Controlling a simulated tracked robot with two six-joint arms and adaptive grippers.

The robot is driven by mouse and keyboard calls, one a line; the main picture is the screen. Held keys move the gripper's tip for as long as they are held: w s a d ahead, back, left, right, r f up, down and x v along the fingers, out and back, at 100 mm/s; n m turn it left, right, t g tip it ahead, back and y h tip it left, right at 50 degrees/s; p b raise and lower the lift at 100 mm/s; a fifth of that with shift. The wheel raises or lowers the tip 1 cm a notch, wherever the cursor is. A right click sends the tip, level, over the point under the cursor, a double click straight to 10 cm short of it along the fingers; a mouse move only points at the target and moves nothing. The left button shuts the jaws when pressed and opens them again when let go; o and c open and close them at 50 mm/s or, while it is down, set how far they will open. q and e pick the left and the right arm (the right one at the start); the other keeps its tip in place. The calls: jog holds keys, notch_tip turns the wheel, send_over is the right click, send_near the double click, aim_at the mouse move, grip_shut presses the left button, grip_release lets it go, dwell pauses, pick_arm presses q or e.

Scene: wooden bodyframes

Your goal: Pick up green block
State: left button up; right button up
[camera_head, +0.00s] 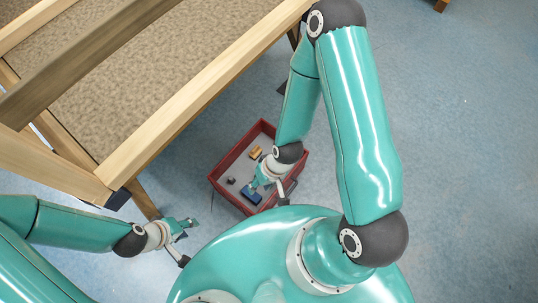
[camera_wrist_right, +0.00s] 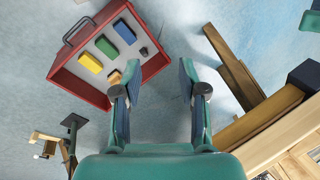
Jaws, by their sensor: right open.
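The green block (camera_wrist_right: 107,46) lies in a red box (camera_wrist_right: 60,77), between a yellow block (camera_wrist_right: 90,62) and a blue block (camera_wrist_right: 124,31), in the right wrist view. In the head view I cannot make out the green block; my right arm covers part of the box (camera_head: 225,194). My right gripper (camera_wrist_right: 160,63) is open with nothing between its fingers; the box lies beyond and left of them in the wrist view. In the head view this gripper (camera_head: 262,184) appears over the box. My left gripper (camera_head: 190,229) is left of the box; its opening is unclear.
The box also holds a small wooden piece (camera_wrist_right: 115,77) and a dark grey piece (camera_wrist_right: 143,51). A dark handle (camera_wrist_right: 78,30) is on its wall. A wooden frame with a carpet-like panel (camera_head: 150,85) fills the upper left. Blue floor (camera_head: 460,130) is clear at right.

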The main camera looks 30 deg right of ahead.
jog(key=shift+w, duration=0.35)
jog(key=shift+a, duration=0.1)
